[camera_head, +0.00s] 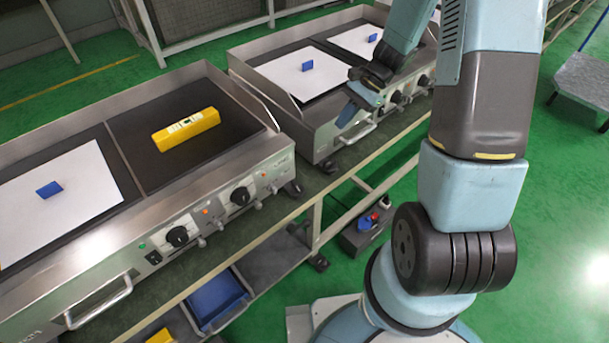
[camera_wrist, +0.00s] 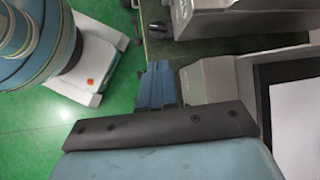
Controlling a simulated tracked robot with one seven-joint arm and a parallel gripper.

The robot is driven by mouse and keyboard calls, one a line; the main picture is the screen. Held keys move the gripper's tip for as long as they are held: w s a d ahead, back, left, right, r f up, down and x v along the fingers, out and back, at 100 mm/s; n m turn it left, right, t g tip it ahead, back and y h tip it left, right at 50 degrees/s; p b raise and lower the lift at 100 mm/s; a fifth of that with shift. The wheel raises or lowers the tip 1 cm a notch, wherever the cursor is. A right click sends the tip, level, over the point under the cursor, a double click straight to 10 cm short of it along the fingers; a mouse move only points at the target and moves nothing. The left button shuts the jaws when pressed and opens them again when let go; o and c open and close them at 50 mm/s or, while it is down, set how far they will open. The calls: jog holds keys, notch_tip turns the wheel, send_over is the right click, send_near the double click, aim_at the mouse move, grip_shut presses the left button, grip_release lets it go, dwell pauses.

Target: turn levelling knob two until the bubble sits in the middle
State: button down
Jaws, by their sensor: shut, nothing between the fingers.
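A yellow spirit level (camera_head: 187,129) lies on the dark right-hand plate of the near griddle in the head view. Its pale green vial shows, but the bubble is too small to place. A black levelling knob (camera_head: 293,189) sits under that griddle's front right corner; a dark knob also shows in the wrist view (camera_wrist: 157,30). Another black knob (camera_head: 330,167) is under the front left corner of the farther griddle. No number is readable, so I cannot tell which is knob two. My gripper (camera_head: 348,115) is shut and empty, by the farther griddle's front left, apart from the knobs.
The farther griddle's front handle (camera_head: 357,132) and control dials are close to my gripper. The near griddle (camera_head: 222,207) has dials and a handle along its front. The green bench edge (camera_head: 270,218) runs below both.

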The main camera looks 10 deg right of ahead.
aim_at(296, 188)
notch_tip(296, 188, down, 13)
jog(key=m+y, duration=0.2)
jog(key=m, duration=0.2)
jog(key=shift+g, duration=0.3)
jog(key=x, duration=1)
jog(key=shift+w+a, duration=0.1)
jog(key=shift+w, duration=0.3)
jog(key=shift+s+a+r, duration=0.1)
jog(key=shift+s+a, duration=0.05)
jog(key=shift+a, duration=0.4)
jog(key=shift+s+a, duration=0.2)
jog(key=shift+a, duration=0.35)
jog(key=shift+s+a, duration=0.25)
jog(key=shift+a, duration=0.5)
